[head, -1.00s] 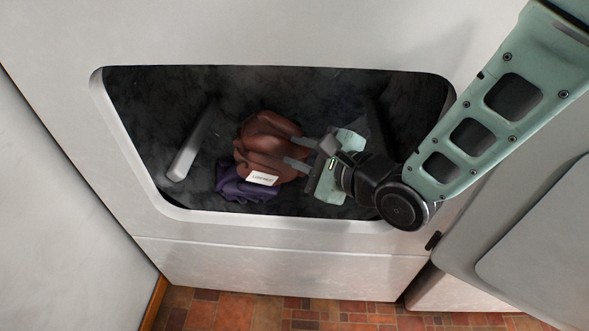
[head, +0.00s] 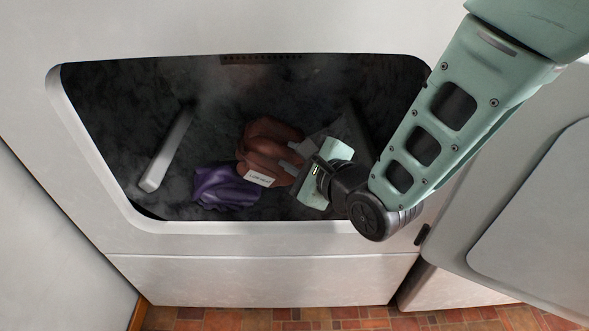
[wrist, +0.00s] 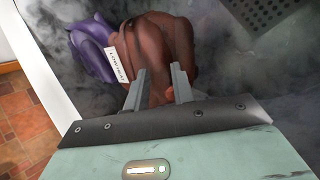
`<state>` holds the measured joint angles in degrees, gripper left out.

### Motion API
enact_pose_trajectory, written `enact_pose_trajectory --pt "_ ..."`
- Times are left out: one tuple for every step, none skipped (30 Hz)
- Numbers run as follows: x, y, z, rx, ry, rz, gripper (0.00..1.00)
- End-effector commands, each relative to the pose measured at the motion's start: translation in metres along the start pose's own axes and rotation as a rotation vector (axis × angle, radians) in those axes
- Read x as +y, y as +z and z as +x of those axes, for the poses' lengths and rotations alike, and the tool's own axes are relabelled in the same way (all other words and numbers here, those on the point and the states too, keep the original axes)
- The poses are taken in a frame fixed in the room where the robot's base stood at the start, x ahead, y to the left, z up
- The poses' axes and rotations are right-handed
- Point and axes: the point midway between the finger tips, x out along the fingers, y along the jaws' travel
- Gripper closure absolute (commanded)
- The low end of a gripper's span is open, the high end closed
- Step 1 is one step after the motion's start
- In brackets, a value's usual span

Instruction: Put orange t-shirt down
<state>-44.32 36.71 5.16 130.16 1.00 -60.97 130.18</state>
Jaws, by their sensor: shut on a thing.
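The orange t-shirt (head: 268,146) is a crumpled rust-brown bundle with a white printed label, inside the dark tub. My gripper (head: 291,157) reaches in from the right and is shut on the bundle's right side. In the wrist view, the bundle (wrist: 165,38) fills the space between and beyond the two fingers (wrist: 158,82). I cannot tell whether its underside rests on the tub floor.
A purple cloth (head: 224,188) lies just left of the bundle; it also shows in the wrist view (wrist: 92,48). A pale bar-like fin (head: 166,152) stands at the tub's left. The pale opening rim (head: 250,227) surrounds the tub.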

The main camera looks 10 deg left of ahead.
Motion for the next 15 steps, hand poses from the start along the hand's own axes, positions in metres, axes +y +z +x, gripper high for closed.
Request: enact_pose_trajectory --pt "0.0083 -0.0072 0.0034 -0.001 0.0 -0.002 1.0" --pt "0.0099 -0.009 0.0041 -0.001 -0.001 -0.002 1.0" --pt "0.0108 -0.01 0.0046 -0.002 -0.001 -0.002 1.0" --pt "0.0106 -0.0098 0.0045 -0.002 -0.001 -0.002 1.0" --pt "0.01 -0.0093 0.0043 -0.002 -0.001 -0.002 1.0" --pt "0.0092 -0.0087 0.004 -0.002 -0.001 -0.001 1.0" --pt "0.009 -0.0085 0.004 -0.002 -0.001 -0.001 1.0" --pt "0.009 -0.0085 0.0039 -0.002 -0.001 -0.001 1.0" --pt "0.0089 -0.0085 0.0039 -0.002 -0.001 -0.001 1.0" --pt "0.0091 -0.0087 0.004 -0.002 -0.001 -0.001 1.0" --pt "0.0095 -0.0092 0.0041 -0.002 -0.001 -0.001 1.0" --pt "0.0104 -0.0103 0.0045 -0.001 -0.001 -0.001 1.0" --pt "0.0111 -0.0113 0.0048 -0.001 -0.001 -0.001 1.0" --pt "0.0119 -0.012 0.0051 -0.001 -0.001 0.0 1.0" --pt "0.0127 -0.0128 0.0054 -0.001 -0.001 0.0 1.0"
